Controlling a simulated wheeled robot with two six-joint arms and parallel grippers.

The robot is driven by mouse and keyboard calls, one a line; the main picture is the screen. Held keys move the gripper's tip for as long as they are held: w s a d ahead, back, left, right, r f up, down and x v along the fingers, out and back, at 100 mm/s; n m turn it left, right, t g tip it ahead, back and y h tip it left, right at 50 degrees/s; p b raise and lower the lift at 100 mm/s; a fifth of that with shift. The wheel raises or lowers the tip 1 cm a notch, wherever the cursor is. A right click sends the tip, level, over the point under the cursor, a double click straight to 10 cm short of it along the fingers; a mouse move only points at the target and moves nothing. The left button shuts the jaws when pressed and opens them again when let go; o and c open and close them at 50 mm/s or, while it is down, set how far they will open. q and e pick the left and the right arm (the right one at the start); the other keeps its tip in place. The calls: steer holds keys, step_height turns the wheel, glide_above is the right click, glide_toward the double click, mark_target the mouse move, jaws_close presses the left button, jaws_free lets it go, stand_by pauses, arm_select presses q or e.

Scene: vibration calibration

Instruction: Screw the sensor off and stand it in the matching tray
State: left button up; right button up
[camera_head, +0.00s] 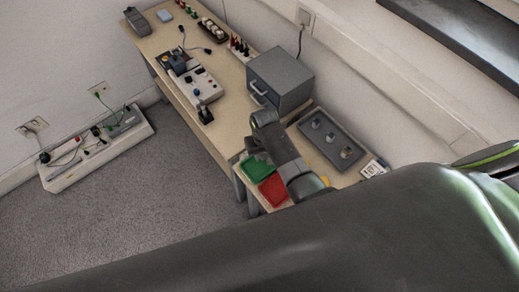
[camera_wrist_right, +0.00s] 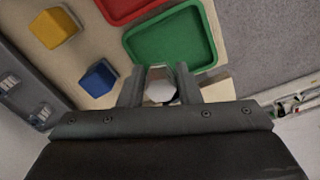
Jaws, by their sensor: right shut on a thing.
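My right gripper (camera_head: 257,150) is over the small table's left end, beside the green tray (camera_head: 257,168). In the right wrist view its fingers (camera_wrist_right: 160,88) are closed on a pale silver, faceted piece, seemingly the sensor (camera_wrist_right: 160,90). Its lower part is hidden by the gripper body. The green tray (camera_wrist_right: 172,38) lies just beyond the fingertips, with the red tray (camera_head: 272,190) next to it; both look empty. A yellow block (camera_wrist_right: 53,28) and a blue block (camera_wrist_right: 98,78) stand nearby. My left gripper is not seen.
A dark grey tray (camera_head: 313,123) with several round pieces lies to the right of my arm. A grey drawer box (camera_head: 281,77) stands behind. The long bench holds a white device (camera_head: 196,84) and other instruments. A white panel with cables (camera_head: 97,148) lies on the floor left.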

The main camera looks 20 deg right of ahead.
mark_target(260, 168)
steer(key=shift+s+a+r+n, duration=0.15)
steer(key=shift+s+a+n, duration=0.2)
steer(key=shift+a, duration=0.3)
steer(key=shift+a+n, duration=0.15)
steer(key=shift+n, duration=0.1)
steer(key=shift+f, duration=0.3)
step_height(260, 168, down, 2)
steer(key=shift+f+b, duration=0.1)
steer(key=shift+b, duration=1.05)
step_height(260, 168, down, 3)
steer(key=b, duration=0.3)
steer(key=shift+f+b, duration=0.15)
steer(key=shift+b, duration=0.15)
steer(key=o, duration=1.2)
